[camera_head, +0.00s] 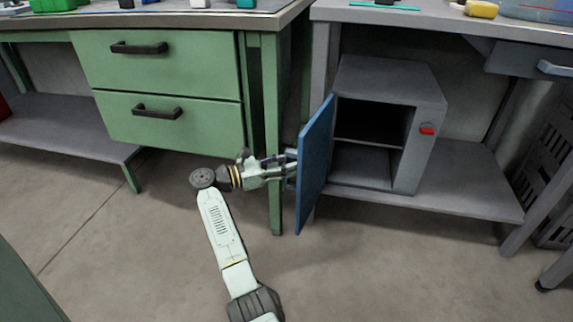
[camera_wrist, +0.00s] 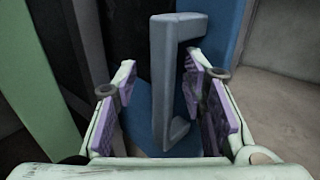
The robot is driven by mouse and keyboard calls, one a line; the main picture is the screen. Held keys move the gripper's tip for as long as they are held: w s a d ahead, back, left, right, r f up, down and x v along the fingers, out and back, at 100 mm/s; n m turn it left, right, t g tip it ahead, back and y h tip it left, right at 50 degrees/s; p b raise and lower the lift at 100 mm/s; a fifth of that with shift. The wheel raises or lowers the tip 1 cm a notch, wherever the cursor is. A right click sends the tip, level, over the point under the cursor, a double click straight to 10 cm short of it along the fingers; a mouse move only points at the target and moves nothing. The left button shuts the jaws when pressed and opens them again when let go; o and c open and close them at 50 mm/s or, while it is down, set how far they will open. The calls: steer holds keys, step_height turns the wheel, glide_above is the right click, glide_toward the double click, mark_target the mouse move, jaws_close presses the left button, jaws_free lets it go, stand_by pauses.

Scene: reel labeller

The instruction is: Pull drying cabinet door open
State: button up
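The drying cabinet (camera_head: 390,82) is a grey box on the shelf under the right bench. Its blue door (camera_head: 315,165) stands wide open, swung out at the left side, and the dark interior with a shelf shows. My gripper (camera_head: 288,166) is at the outer face of the door. In the wrist view the grey bar handle (camera_wrist: 168,80) stands upright on the blue door (camera_wrist: 224,35). My gripper's purple-padded fingers (camera_wrist: 160,95) are spread on either side of the handle, with a clear gap on the left. The right pad is close to it; contact cannot be told.
A green bench (camera_head: 160,75) with two closed drawers stands at the left, its leg (camera_head: 272,200) close beside my gripper. A red switch (camera_head: 427,131) sits on the cabinet's front. The floor (camera_head: 400,270) before the cabinet is clear.

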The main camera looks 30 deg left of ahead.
steer(key=v, duration=1.2)
steer(key=shift+r, duration=0.1)
